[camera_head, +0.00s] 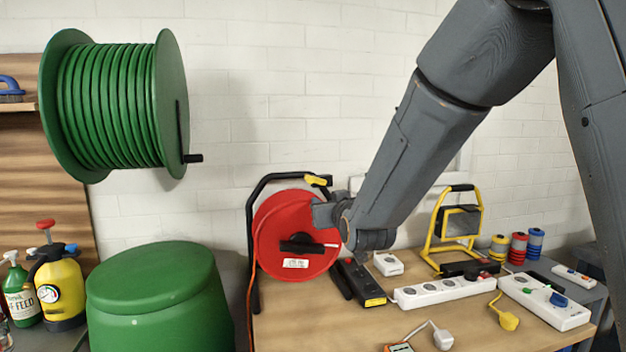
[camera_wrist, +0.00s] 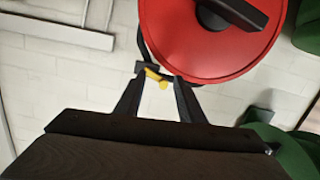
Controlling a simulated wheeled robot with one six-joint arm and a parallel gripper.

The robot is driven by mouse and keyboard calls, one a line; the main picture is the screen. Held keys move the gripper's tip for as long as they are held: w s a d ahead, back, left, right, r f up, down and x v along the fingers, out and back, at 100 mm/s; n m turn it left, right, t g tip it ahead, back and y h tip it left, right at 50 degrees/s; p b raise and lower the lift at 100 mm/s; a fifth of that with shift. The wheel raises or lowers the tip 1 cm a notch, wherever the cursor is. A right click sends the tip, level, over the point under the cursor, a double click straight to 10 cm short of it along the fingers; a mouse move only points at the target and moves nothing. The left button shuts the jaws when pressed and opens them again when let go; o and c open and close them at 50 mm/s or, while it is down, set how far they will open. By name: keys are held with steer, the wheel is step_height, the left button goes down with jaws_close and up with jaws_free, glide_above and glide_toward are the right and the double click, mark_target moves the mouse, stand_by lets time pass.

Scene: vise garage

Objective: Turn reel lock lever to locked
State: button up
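The red cable reel (camera_head: 275,235) stands in a black tube frame on the bench by the wall. The yellow lock lever (camera_head: 317,180) sits on the top right of this frame, lying nearly level and slightly tilted in the head view. My gripper (camera_head: 323,213) appears just below the lever, in front of the reel's right side. In the wrist view, the red reel (camera_wrist: 205,45) is at the top, and the yellow lever (camera_wrist: 157,77) shows between my two spread fingertips (camera_wrist: 160,82). My gripper is open; I cannot tell whether a finger touches the lever.
A green hose reel (camera_head: 115,105) hangs on the wall at upper left, above a green barrel (camera_head: 150,280). Power strips (camera_head: 445,290), a black box (camera_head: 360,284) and a yellow work lamp (camera_head: 440,225) crowd the bench to the right. Some bare wood shows at the front.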

mark_target(311, 180)
steer(key=shift+t+y, duration=0.4)
steer(key=shift+t, duration=0.3)
steer(key=w+a+r, duration=0.1)
steer(key=w, duration=0.1)
steer(key=w+a+r+p, duration=0.1)
steer(key=w, duration=0.2)
steer(key=w+a+r+p, duration=0.1)
steer(key=w+a, duration=0.1)
steer(key=w, duration=0.1)
steer(key=shift+w+a+r, duration=0.1)
steer(key=shift+w+r, duration=0.05)
steer(key=shift+w, duration=0.05)
jaws_close()
